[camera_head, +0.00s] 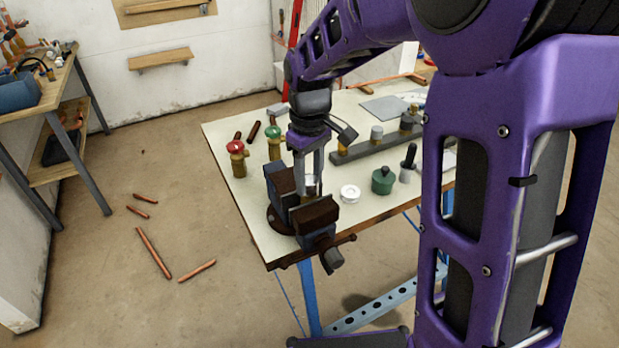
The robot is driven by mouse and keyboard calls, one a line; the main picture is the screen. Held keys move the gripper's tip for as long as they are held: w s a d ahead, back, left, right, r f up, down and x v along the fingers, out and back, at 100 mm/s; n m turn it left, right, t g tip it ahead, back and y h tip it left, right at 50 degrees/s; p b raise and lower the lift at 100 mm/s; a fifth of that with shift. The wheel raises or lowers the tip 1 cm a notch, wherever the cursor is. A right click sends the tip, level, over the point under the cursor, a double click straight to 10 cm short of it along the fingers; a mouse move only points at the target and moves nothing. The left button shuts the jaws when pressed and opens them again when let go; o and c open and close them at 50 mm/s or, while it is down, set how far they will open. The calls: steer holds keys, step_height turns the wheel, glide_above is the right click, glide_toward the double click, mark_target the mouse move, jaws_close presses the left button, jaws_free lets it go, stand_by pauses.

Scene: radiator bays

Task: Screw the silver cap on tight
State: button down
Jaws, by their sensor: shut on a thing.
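My gripper (312,187) points down over the bench vise (312,213) near the front corner of the white-topped workbench. Its fingers are shut on a small silver piece, which looks like the silver cap (312,181), between the vise jaws. What the cap sits on is hidden by the fingers and jaws. I cannot tell how far the cap is seated on its thread.
A grey rack (380,147) with fittings lies behind.

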steer(key=m, duration=1)
steer(key=shift+m, duration=0.3)
steer(key=m, duration=0.9)
steer(key=shift+m, duration=0.3)
steer(key=c, duration=0.6)
jaws_free()
steer(key=shift+r, duration=3.5)
